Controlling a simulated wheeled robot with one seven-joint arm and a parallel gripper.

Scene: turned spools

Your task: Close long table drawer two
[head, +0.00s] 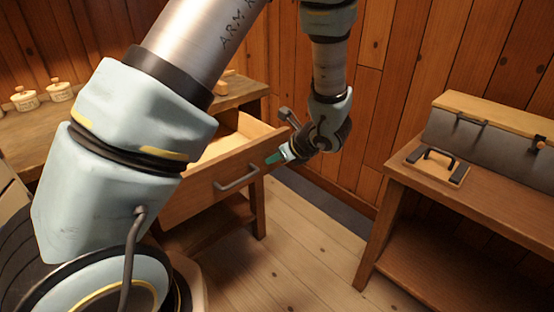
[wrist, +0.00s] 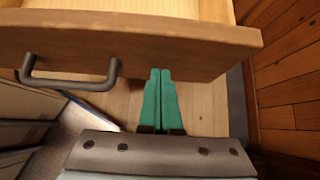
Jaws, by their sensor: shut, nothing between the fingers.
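The wooden drawer (head: 212,184) of the long table (head: 236,94) stands pulled out in the head view, its light inside showing. Its grey bar handle (head: 237,179) is on the front face. My gripper (head: 272,158) is shut and empty, with green fingers beside the right end of the drawer front. In the wrist view the drawer front (wrist: 200,47) spans the top, with the handle (wrist: 70,78) at left. My shut green fingertips (wrist: 160,73) point at the lower edge of the front, right of the handle. I cannot tell whether they touch it.
A wooden side table (head: 440,188) at right carries a grey chest (head: 480,130) and a small board with a handle (head: 438,167). Small lidded jars (head: 60,91) stand at the far left. Plank floor (head: 312,245) is clear between the tables.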

